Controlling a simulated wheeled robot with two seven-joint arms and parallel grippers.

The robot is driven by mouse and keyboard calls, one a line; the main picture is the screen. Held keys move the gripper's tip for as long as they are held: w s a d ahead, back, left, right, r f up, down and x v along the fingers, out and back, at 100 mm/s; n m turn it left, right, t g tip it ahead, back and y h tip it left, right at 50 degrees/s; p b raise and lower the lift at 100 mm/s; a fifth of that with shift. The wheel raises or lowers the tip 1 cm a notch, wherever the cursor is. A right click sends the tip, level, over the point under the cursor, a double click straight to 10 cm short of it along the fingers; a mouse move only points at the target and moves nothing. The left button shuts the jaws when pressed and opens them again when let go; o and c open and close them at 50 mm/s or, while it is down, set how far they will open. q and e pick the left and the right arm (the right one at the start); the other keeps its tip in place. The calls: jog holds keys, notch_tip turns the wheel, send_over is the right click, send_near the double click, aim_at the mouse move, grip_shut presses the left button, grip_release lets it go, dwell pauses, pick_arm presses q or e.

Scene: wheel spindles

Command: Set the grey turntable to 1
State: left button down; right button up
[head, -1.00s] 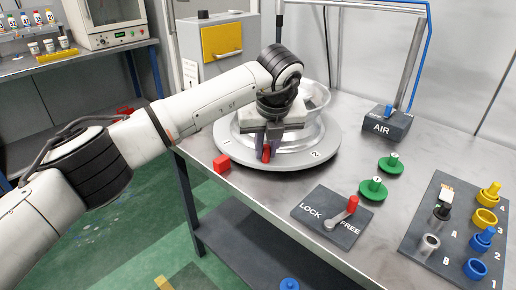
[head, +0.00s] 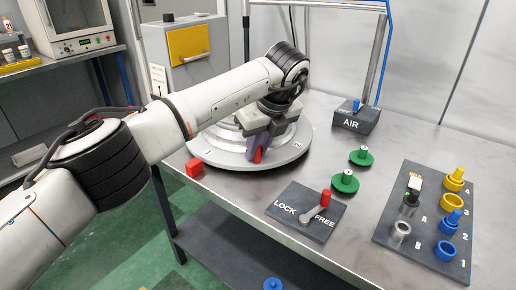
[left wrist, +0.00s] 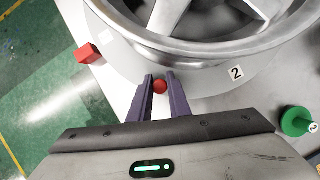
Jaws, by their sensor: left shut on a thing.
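The grey turntable (head: 275,158) is a round disc on the bench with a silver wheel (left wrist: 215,40) on it. A label 2 (head: 297,145) is on its right rim and shows in the left wrist view (left wrist: 236,72). Another white label (head: 211,154) is on the front left rim, near a red block (head: 194,169) standing on the bench beside the disc. My left gripper (head: 256,154) is shut on the red knob (left wrist: 160,87) at the disc's front rim, between the two labels. My right gripper is not in view.
A lever plate (head: 290,222) marked LOCK and FREE has its red-tipped lever on the FREE side. Two green knobbed discs (head: 345,182), an AIR box (head: 357,122) and a dark board (head: 400,250) with blue and yellow parts stand to the right.

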pick_arm(q)
jog(key=shift+w+d+r, duration=0.1)
jog(key=shift+d+r, duration=0.1)
jog(key=c, duration=1.9)
grip_release()
jog(key=shift+f, duration=0.1)
jog(key=v, duration=1)
